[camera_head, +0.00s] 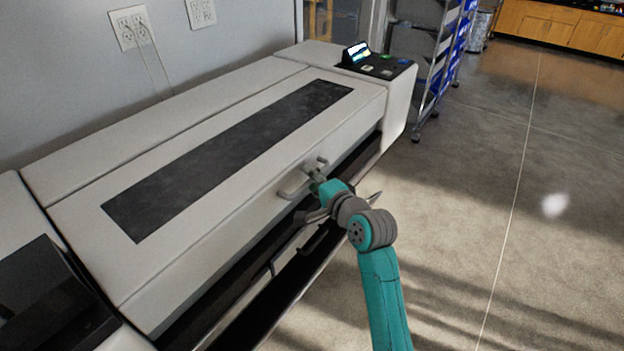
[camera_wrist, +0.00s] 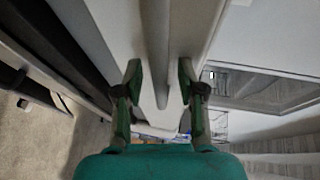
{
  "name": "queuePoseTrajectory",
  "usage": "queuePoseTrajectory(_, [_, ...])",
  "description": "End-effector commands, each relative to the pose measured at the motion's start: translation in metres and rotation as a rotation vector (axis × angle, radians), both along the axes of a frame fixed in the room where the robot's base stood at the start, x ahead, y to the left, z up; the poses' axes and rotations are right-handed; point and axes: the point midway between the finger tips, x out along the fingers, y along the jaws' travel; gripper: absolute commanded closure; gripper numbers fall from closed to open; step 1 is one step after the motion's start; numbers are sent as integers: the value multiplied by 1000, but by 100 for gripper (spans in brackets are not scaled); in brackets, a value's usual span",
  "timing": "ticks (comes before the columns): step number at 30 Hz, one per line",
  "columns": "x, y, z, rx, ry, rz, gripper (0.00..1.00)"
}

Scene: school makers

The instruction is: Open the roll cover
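The roll cover (camera_head: 215,240) is the pale lid of a large wide-format printer in the head view, with a long dark window (camera_head: 230,155). It looks shut. A pale bar handle (camera_head: 287,194) stands out from its front edge. My gripper (camera_head: 316,172) is at the right part of this handle. In the wrist view, my gripper (camera_wrist: 160,80) has its two fingers apart, with a pale bar (camera_wrist: 156,45), apparently the handle, running between them. Gaps show on both sides of the bar, so the fingers do not appear closed on it. The arm hides part of the printer front.
A control panel (camera_head: 380,66) with a lit screen sits at the printer's far right end. A dark open slot (camera_head: 235,285) runs below the cover. A shelf rack (camera_head: 435,60) stands beyond the printer. The floor (camera_head: 500,220) to the right is clear.

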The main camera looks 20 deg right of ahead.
Motion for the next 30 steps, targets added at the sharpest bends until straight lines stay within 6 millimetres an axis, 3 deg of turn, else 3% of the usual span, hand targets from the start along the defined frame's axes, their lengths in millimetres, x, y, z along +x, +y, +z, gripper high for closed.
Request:
queuePoseTrajectory(4, [0,0,0,0,0,0,61])
queuePoseTrajectory(9, [0,0,0,0,0,0,100])
queuePoseTrajectory(20, [0,-1,4,0,-1,-1,100])
queuePoseTrajectory(26, [-2,-2,29,-1,-6,-1,100])
queuePoseTrajectory(30, [-2,-2,61,-1,-9,-1,100])
